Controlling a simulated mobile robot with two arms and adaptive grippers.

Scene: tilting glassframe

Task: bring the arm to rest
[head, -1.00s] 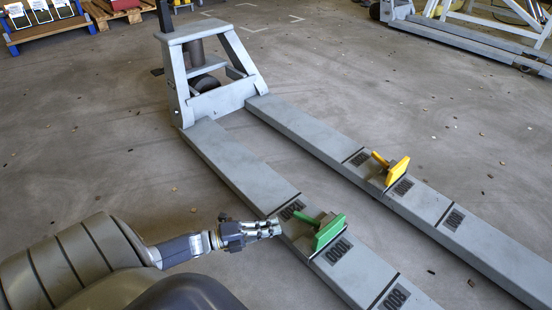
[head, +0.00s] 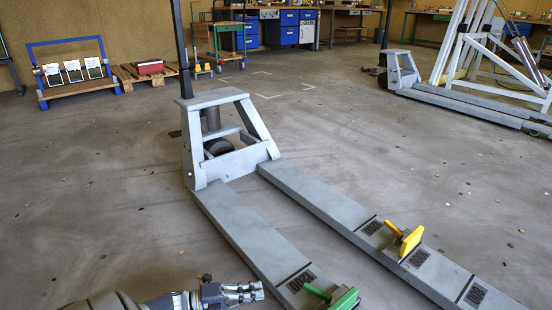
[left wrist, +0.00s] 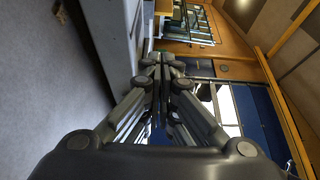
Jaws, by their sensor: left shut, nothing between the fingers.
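My left gripper (head: 243,292) is at the bottom edge of the head view, its fingers pointing right and shut with nothing between them. It is beside the near grey fork, left of the green piece (head: 343,299) and apart from it. In the left wrist view my closed fingers (left wrist: 162,70) point away from the camera. The green piece sits on the near fork, partly cut off by the picture's lower edge. A yellow piece (head: 407,240) sits on the far fork. My right gripper is not in view.
The grey pallet truck (head: 225,160) stands on the concrete floor, its forks running to the lower right. A blue-framed rack (head: 75,75) and a wooden pallet (head: 146,73) are at the back left. White metal frames (head: 475,60) stand at the back right. Open floor lies left of the truck.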

